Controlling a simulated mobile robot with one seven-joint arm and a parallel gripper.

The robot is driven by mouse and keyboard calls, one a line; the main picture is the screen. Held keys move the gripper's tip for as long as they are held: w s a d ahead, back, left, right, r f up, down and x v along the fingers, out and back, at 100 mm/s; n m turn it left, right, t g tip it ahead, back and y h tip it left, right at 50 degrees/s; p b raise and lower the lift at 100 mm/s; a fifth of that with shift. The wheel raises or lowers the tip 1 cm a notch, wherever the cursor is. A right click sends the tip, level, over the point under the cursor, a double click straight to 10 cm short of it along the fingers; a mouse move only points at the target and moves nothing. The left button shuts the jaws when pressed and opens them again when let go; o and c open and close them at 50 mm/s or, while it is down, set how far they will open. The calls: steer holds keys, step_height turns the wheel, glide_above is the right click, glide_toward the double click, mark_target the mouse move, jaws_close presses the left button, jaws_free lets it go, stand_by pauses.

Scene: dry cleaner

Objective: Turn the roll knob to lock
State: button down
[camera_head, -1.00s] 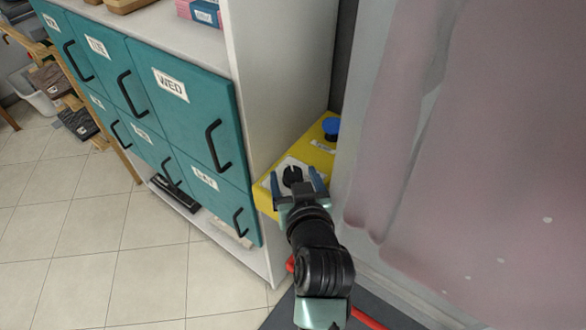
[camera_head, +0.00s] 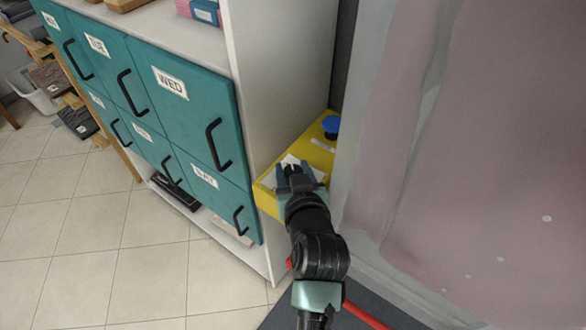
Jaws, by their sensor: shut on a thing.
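The roll knob (camera_head: 293,168) is a small black knob on a pale plate (camera_head: 291,159) on top of a yellow box (camera_head: 265,200). My gripper (camera_head: 294,170) reaches the box from the front, with its blue-grey fingers on either side of the knob. The gripper is shut on the knob. The fingers hide most of the knob, so its pointer and the plate's markings cannot be read.
A blue button (camera_head: 331,126) and a white label (camera_head: 325,146) are on the far part of the box. A white cabinet (camera_head: 280,80) with teal doors stands to the left. A translucent pinkish curtain (camera_head: 480,130) hangs close on the right.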

steer(key=shift+m+h, duration=0.3)
steer(key=shift+h, duration=0.1)
steer(key=shift+m+h+p, duration=0.5)
steer(key=shift+h, duration=0.1)
steer(key=shift+a+m+h, duration=0.1)
steer(key=shift+m+h, duration=0.6)
steer(key=shift+h, duration=0.1)
steer(key=m+h+b, duration=0.1)
steer(key=b, duration=0.1)
steer(key=m+g+h+b, duration=0.1)
steer(key=m+h+b, duration=0.2)
steer(key=h+b, duration=0.1)
steer(key=shift+w+f+m+g, duration=0.1)
steer(key=shift+f+m+g, duration=0.2)
steer(key=shift+m, duration=0.1)
steer(key=m+g+h+b, duration=0.4)
steer(key=m+h+b, duration=0.1)
steer(key=b, duration=0.1)
steer(key=m+g+h+b, duration=0.1)
steer(key=m+g+b, duration=0.4)
steer(key=shift+r+h, duration=0.15)
steer(key=shift+h, duration=0.25)
steer(key=shift+g, duration=0.5)
steer(key=shift+c, duration=1.8)
jaws_free()
steer(key=shift+r, duration=0.1)
